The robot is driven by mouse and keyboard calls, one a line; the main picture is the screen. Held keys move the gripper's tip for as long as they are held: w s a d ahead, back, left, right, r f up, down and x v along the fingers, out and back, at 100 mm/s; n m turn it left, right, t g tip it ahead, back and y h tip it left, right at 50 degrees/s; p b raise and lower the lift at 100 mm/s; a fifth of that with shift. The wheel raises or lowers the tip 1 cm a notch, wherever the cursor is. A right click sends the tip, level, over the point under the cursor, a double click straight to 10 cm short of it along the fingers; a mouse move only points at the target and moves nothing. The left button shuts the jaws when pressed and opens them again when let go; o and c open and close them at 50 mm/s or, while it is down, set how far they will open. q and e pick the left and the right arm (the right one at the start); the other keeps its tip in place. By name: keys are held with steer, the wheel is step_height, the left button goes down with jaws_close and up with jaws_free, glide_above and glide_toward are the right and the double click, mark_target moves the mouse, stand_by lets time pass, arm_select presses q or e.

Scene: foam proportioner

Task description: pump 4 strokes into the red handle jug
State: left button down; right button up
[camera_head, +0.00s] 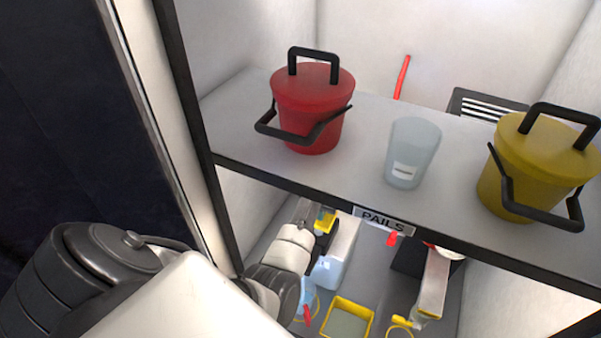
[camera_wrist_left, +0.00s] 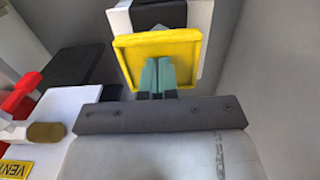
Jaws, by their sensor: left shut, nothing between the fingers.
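My left gripper (camera_wrist_left: 158,68) is shut and empty. Its teal fingertips lie over the near edge of a yellow square plate (camera_wrist_left: 180,45) in the left wrist view; I cannot tell whether they touch it. The plate sits against a white and black body. In the head view my left arm reaches under the shelf to a yellow part (camera_head: 325,219) on a white unit (camera_head: 338,250). A small red part (camera_head: 306,315) shows by a pale blue container (camera_head: 306,293), perhaps the red handle jug, partly hidden by my arm. My right gripper is not in view.
The shelf marked PAILS (camera_head: 384,221) overhangs the work area. It bears a red pail (camera_head: 312,100), a clear beaker (camera_head: 412,152) and a yellow pail (camera_head: 540,160). Below are a yellow-rimmed tray (camera_head: 348,322) and a yellow ring-like part (camera_head: 400,330). A white box with a VENT label (camera_wrist_left: 15,169) stands left.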

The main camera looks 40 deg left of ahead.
arm_select(q)
steer(key=shift+f+b, duration=0.8)
steer(key=shift+f, duration=1.2)
steer(key=shift+r, duration=0.15)
step_height(320, 180, up, 2)
steer(key=p, duration=0.3)
steer(key=shift+r, duration=2.35)
